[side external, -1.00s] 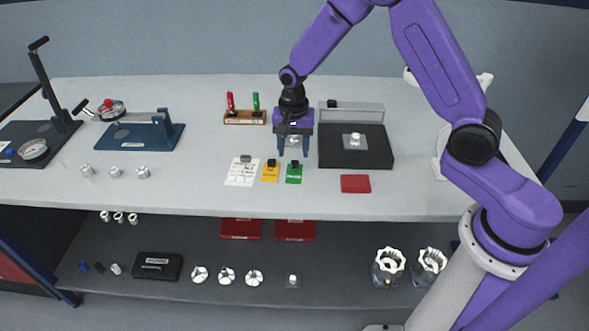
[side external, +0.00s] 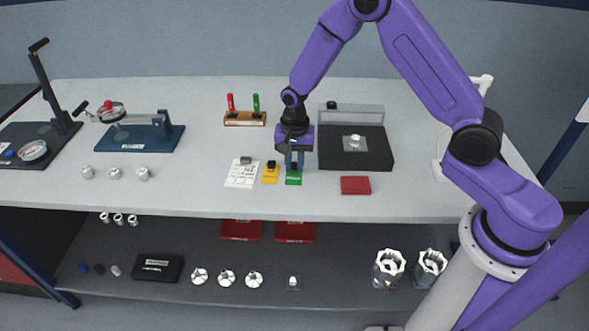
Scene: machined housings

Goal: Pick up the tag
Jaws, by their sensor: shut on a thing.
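A green tag (side external: 293,181) with a black block on its upper part lies at the front middle of the bench. A yellow tag (side external: 270,178) with a similar black block lies just to its left. My gripper (side external: 294,166) points down over the green tag and is shut on its black block. The fingers partly hide the block. The green tag appears to be on the bench top; I cannot make out any gap beneath it.
A white card (side external: 241,178) with a grey block lies left of the yellow tag. A red block (side external: 355,185) and a black tray (side external: 378,159) are to the right. A wooden stand (side external: 244,122) with red and green pens stands behind. The bench is clear between the stand and the card.

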